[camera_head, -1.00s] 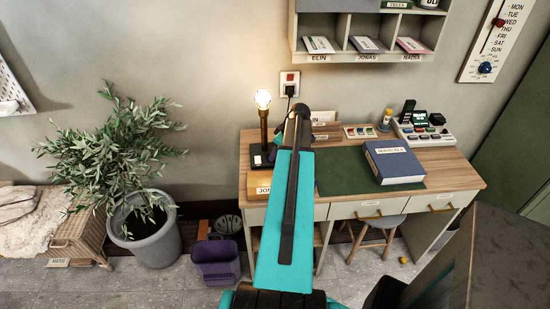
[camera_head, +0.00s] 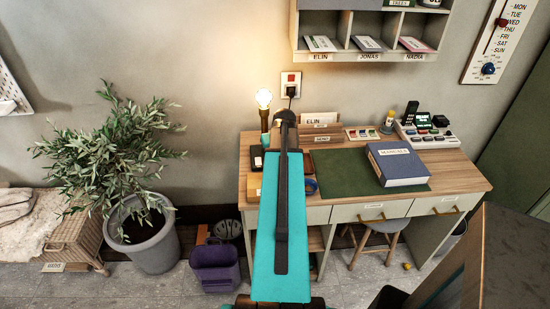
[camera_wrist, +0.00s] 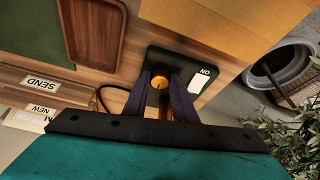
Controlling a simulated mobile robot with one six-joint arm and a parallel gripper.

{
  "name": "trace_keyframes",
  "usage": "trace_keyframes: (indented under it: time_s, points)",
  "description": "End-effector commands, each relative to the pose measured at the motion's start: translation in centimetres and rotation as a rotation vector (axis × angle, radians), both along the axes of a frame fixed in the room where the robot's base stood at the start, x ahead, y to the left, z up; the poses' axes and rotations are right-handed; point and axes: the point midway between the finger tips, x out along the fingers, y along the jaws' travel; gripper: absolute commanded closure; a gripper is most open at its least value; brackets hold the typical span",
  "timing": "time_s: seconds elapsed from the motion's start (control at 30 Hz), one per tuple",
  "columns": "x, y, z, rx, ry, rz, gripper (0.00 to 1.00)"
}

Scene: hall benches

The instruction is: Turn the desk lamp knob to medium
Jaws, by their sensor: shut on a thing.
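The desk lamp (camera_head: 264,119) stands at the left end of the desk, its bulb lit, on a brass post. In the head view my arm hides the fingers and the knob.
A brown tray (camera_wrist: 92,32) and a tan box (camera_wrist: 225,25) lie close to the lamp base. The desk also holds a blue manuals book (camera_head: 397,163) on a green mat (camera_head: 345,182). A wall socket (camera_head: 291,80) is behind the lamp, and a potted plant (camera_head: 150,240) stands left of the desk.

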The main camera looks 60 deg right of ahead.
Motion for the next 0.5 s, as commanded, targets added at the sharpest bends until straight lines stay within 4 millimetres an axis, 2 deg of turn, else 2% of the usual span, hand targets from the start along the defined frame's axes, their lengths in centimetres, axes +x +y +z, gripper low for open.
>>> trace_keyframes:
  time_s: [0.5]
  points:
    - [0.08,-0.02,0.05,-0.003,0.000,-0.087,0.98]
